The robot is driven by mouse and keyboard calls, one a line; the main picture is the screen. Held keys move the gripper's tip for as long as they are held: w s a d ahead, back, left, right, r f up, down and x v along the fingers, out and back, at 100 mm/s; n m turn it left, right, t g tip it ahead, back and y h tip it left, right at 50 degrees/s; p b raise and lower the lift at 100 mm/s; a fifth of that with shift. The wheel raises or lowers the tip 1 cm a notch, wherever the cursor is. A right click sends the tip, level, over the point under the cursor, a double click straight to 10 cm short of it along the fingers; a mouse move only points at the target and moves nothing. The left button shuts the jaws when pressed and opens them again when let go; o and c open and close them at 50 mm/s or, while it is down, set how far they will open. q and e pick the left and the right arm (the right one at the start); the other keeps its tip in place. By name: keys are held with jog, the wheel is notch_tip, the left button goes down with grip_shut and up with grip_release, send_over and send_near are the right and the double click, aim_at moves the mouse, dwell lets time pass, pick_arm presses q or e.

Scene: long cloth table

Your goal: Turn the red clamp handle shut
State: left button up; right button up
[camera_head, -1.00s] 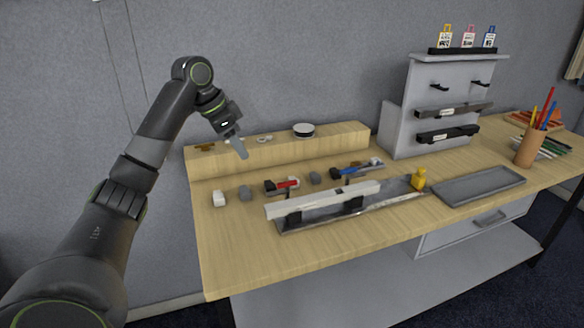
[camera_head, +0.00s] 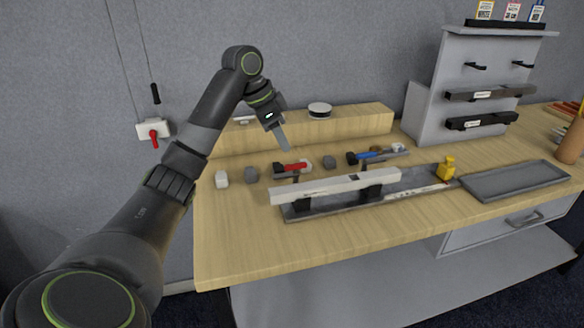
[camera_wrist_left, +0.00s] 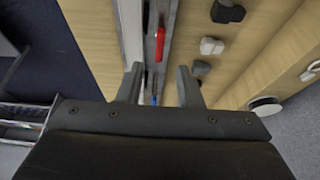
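The red clamp handle (camera_head: 292,167) lies low and lengthwise on a small clamp behind the long white bar (camera_head: 325,187). It also shows in the left wrist view (camera_wrist_left: 160,44), beyond the fingertips. My left gripper (camera_head: 284,141) hangs above and just behind the red handle, apart from it. In the left wrist view my left gripper (camera_wrist_left: 160,70) has its two fingers spread with nothing held between them. A second clamp with a blue handle (camera_head: 368,155) sits to the right, and a bit of blue shows between the fingers in the wrist view. My right gripper is not in view.
Several small blocks, including a white block (camera_head: 222,179), stand beside the clamps. A yellow object (camera_head: 446,168) stands at the bar's right end. A grey tray (camera_head: 515,181) lies farther right. A wall box with a red lever (camera_head: 153,138) is at left. The table's front left is clear.

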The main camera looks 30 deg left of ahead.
aim_at(295, 164)
pick_arm(q)
jog(key=x, duration=0.6)
jog(key=shift+w+d+f, duration=0.2)
jog(key=shift+f, duration=0.45)
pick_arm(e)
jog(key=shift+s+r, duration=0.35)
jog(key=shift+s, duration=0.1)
pick_arm(q)
grip_shut()
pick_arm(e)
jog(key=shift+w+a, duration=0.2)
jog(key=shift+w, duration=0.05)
